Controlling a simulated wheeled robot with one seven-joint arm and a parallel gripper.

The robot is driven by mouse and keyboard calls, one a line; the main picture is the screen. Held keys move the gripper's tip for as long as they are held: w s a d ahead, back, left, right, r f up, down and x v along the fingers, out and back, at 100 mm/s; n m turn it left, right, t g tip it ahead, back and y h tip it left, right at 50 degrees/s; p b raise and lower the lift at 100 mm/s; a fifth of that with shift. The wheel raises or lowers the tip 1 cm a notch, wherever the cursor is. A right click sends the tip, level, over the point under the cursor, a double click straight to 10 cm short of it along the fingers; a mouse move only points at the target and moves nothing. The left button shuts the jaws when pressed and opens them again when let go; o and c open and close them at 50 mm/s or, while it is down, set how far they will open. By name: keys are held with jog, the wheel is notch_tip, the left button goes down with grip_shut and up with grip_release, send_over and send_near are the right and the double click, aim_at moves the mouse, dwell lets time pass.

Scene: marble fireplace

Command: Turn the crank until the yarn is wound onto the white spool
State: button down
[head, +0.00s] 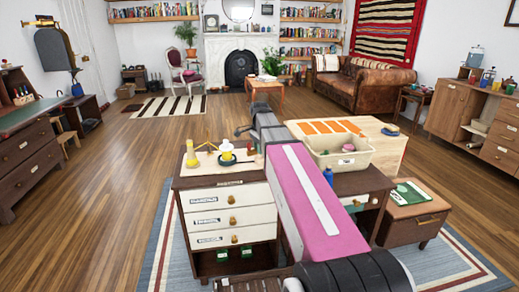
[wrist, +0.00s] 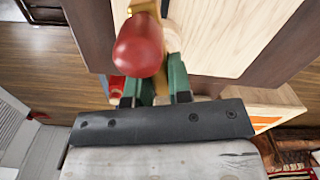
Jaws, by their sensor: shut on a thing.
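I cannot tell which is the white spool or how the yarn lies. My arm covers the desk's middle.
A cream bin (head: 345,160) stands right of my arm, with a blue bottle (head: 328,176) near it. A low side cabinet (head: 410,211) with a green item (head: 411,192) is at right. The floor left of the desk is clear.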

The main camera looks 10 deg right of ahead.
jog(key=m, duration=0.5)
jog(key=shift+m, duration=2.6)
jog(key=c, duration=1)
grip_release()
jog(key=shift+c, duration=0.2)
jog(key=shift+r, duration=0.1)
notch_tip(320, 180, up, 11)
jog(key=shift+f, duration=0.2)
